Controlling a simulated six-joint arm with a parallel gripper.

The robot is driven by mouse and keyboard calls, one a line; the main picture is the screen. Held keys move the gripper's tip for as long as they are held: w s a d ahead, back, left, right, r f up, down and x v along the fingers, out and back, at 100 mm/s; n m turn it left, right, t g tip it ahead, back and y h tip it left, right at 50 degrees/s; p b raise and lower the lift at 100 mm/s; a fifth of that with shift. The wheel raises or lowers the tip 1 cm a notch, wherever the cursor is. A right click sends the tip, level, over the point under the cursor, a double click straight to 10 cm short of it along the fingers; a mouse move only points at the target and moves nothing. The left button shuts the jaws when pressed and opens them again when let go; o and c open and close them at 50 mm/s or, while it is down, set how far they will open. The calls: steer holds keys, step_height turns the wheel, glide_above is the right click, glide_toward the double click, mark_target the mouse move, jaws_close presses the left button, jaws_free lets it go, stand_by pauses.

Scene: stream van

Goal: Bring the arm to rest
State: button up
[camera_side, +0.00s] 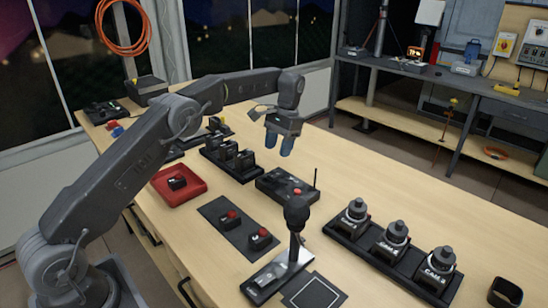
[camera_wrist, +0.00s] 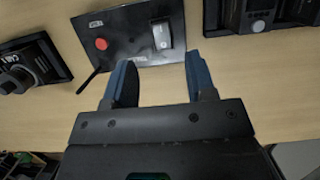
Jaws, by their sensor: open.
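My gripper (camera_side: 280,143) hangs over the wooden table (camera_side: 400,192), with its blue fingertips pointing down. In the wrist view the two blue fingers of my gripper (camera_wrist: 162,85) stand apart with nothing between them. A black control box (camera_side: 287,187) with a red button lies on the table below and in front of the gripper in the side view. The same black control box (camera_wrist: 120,38) shows beyond the fingertips in the wrist view, with a rocker switch and an antenna. My gripper appears to be above the table and clear of the box.
A black rack (camera_side: 385,258) holds camera units at the right. A red tray (camera_side: 160,190) holds a small black block. A black pad (camera_side: 215,212) carries small red-topped units. A black holder (camera_side: 228,165) with dark blocks stands behind. A microphone (camera_side: 298,212) stands at the front. Bare tabletop lies to the right.

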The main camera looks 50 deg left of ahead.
steer(key=s+d+r+t, duration=0.2)
steer(key=s+d+r, duration=0.1)
steer(key=s+r, duration=0.45)
steer(key=s+d+r+t, duration=0.3)
steer(key=s+r, duration=0.4)
steer(key=r, duration=0.1)
steer(key=s+d+f+t, duration=0.2)
steer(key=s, duration=0.8)
steer(key=s+d+f+t, duration=0.2)
steer(key=s+f, duration=0.1)
steer(key=s, duration=0.8)
